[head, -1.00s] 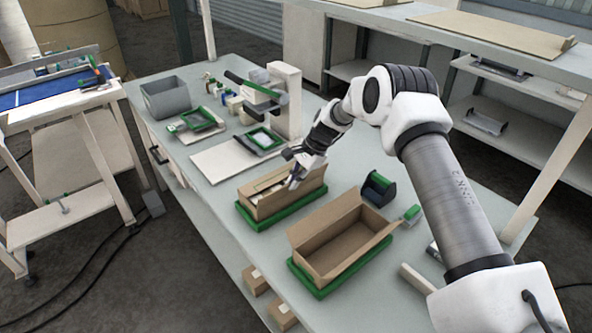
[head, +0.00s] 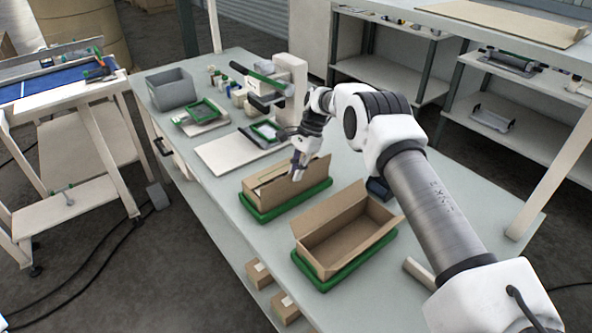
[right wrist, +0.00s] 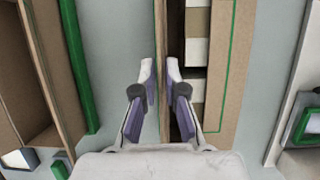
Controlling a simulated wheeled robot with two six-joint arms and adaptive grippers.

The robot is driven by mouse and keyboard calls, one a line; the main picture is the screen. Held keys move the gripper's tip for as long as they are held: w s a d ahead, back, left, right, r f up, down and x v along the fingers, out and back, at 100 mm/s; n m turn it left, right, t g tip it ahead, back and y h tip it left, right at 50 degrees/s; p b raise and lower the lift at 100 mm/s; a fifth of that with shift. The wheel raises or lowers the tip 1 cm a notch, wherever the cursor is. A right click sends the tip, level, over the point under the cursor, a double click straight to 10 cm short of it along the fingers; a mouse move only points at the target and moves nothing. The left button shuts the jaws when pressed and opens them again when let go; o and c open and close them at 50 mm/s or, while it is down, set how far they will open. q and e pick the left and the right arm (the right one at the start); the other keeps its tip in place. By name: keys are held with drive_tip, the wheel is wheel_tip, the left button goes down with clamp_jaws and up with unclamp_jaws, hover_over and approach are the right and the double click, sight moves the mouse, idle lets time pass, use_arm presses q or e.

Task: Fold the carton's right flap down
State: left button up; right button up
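The carton (head: 272,196) sits on a green-edged tray (head: 265,214) in mid-bench. Its right flap (head: 318,168) stands up along the far-right side. In the right wrist view that flap (right wrist: 160,45) shows nearly edge-on, with the carton's packed white and brown contents to its right. My right gripper (head: 298,173) points down at this flap. In the right wrist view its fingertips (right wrist: 160,70) are a small gap apart, one on each side of the flap's edge; firm contact is not visible. My left gripper is out of view.
A second, empty open carton (head: 345,240) stands nearer on another green tray (head: 330,280). A white board (head: 225,155), a press-like device (head: 290,85) and a grey bin (head: 170,95) are farther back. My right arm hides part of the bench's right side.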

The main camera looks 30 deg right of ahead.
sight(308, 172)
drive_tip(key=shift+o, duration=0.4)
drive_tip(key=shift+w+d+f, duration=0.15)
drive_tip(key=shift+w, duration=0.05)
drive_tip(key=shift+r, duration=0.45)
drive_tip(key=v, duration=1.1)
drive_tip(key=shift+d, duration=0.2)
drive_tip(key=shift+f, duration=0.1)
